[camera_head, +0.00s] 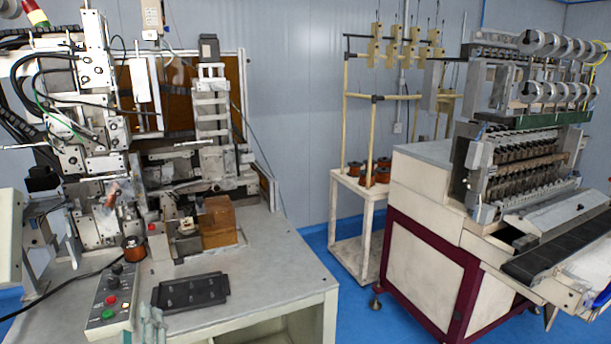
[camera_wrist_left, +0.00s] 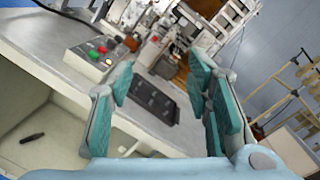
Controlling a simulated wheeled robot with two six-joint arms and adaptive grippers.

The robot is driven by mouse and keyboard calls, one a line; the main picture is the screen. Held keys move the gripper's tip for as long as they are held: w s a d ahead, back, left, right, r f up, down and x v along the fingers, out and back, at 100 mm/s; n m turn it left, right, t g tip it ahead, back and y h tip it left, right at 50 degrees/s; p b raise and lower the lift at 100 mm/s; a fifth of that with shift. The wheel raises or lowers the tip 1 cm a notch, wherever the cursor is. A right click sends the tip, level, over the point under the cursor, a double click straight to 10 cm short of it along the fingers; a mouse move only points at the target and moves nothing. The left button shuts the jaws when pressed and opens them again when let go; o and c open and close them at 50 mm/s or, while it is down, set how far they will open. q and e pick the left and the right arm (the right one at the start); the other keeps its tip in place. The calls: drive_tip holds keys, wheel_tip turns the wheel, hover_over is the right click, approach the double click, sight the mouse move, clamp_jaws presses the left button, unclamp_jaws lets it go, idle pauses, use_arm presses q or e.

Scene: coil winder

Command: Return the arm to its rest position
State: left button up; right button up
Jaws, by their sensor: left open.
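My left gripper (camera_head: 150,327) shows at the bottom edge of the head view, in front of the workbench (camera_head: 270,262). Only its teal fingertips are visible there; the rest of the arm is out of frame. In the left wrist view the left gripper (camera_wrist_left: 163,85) has its teal-padded fingers spread wide with nothing between them. It is open and apart from the bench, whose front edge and top lie beyond the fingers. My right gripper is in neither view.
A control box (camera_head: 110,300) with red and green buttons and a black tray (camera_head: 190,292) lie near the bench front. Behind them stand a copper wire spool (camera_head: 133,249), an amber box (camera_head: 219,222) and the winding machine (camera_head: 95,130). A larger machine (camera_head: 425,230) stands at right.

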use_arm(q)
drive_tip(key=w+d+f+n+g+h, duration=0.1)
drive_tip(key=w+d+f+n+h, duration=0.15)
drive_tip(key=f, duration=0.45)
drive_tip(key=w+d+f+n+h, duration=0.2)
drive_tip(key=d+f+n+h, duration=0.15)
drive_tip(key=f, duration=0.45)
drive_tip(key=s+d+f+n+g+h, duration=0.15)
drive_tip(key=s+f+n, duration=0.25)
drive_tip(key=f, duration=0.7)
drive_tip(key=s+d+f+n+g+h, duration=0.1)
drive_tip(key=s+f+n+g, duration=0.3)
drive_tip(key=f, duration=0.7)
drive_tip(key=s+a+f+n+g, duration=0.1)
drive_tip(key=s+f+n+g, duration=0.45)
drive_tip(key=s+f, duration=1.2)
drive_tip(key=s+a+f+n+g, duration=0.1)
drive_tip(key=s+a+f, duration=0.1)
drive_tip(key=s, duration=0.8)
drive_tip(key=s+a+f+n+g+b, duration=0.1)
drive_tip(key=s+a, duration=0.2)
drive_tip(key=s, duration=0.7)
drive_tip(key=shift+f+n, duration=0.35)
drive_tip(key=shift+w+d, duration=0.1)
